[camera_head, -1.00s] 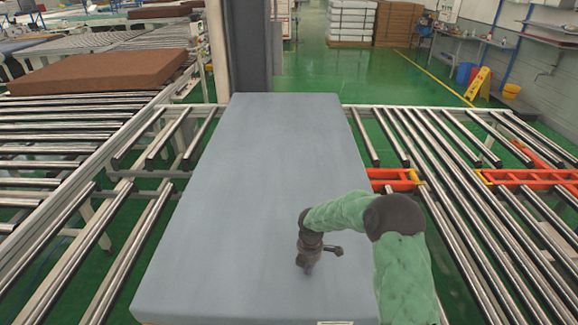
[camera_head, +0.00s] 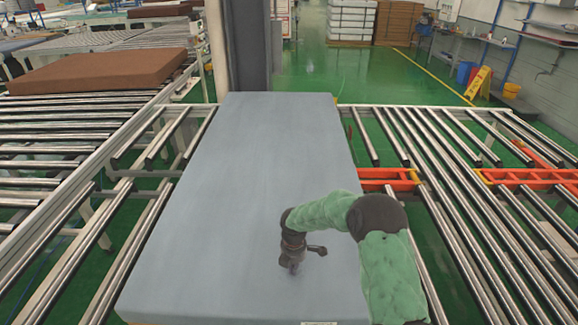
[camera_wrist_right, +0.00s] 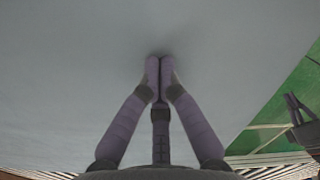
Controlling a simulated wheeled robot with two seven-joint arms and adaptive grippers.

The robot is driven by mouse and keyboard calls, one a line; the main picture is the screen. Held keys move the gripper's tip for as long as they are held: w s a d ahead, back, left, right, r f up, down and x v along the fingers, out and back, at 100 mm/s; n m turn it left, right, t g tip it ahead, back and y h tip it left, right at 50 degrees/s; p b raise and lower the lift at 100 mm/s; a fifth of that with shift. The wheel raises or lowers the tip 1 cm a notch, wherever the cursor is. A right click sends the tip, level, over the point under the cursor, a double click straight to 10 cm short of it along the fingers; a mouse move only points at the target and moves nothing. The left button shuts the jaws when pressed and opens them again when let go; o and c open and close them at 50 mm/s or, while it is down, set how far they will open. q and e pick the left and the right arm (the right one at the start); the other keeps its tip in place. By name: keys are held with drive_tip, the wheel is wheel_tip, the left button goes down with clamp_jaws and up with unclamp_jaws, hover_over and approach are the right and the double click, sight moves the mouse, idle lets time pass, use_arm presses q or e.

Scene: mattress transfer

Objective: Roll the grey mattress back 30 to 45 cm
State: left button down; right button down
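The grey mattress (camera_head: 240,180) lies flat and long over the rollers in the head view, from near the pillar down to the bottom edge. My right gripper (camera_head: 291,267) points down onto its top in the lower right part and seems to touch it. In the right wrist view the fingertips (camera_wrist_right: 160,68) are together at the mattress surface (camera_wrist_right: 80,60), with nothing seen between them. My left gripper does not show in the head view. A dark, unclear shape (camera_wrist_right: 302,124) shows at the right edge of the wrist view.
Metal rollers (camera_head: 455,170) run on both sides of the mattress. Orange-red frames (camera_head: 388,178) stand just right of it. A pillar (camera_head: 240,45) rises at its far end. A brown mattress (camera_head: 100,70) lies on rollers at left. Green floor is open behind.

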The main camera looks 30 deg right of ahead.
sight(264, 272)
drive_tip(key=shift+s+a+f, duration=0.15)
drive_tip(key=shift+s+f, duration=0.05)
drive_tip(key=shift+w+a, duration=0.45)
drive_tip(key=shift+a, duration=0.3)
drive_tip(key=shift+w+a+f, duration=0.1)
drive_tip(key=shift+w+a, duration=0.25)
drive_tip(key=shift+a, duration=0.35)
drive_tip(key=shift+w+a, duration=0.35)
drive_tip(key=shift+a, duration=0.45)
drive_tip(key=shift+w+a+r, duration=0.2)
drive_tip(key=shift+w+a, duration=0.55)
drive_tip(key=shift+a, duration=0.25)
drive_tip(key=shift+w+a+r, duration=0.15)
drive_tip(key=shift+w+a, duration=0.55)
drive_tip(key=shift+a, duration=0.25)
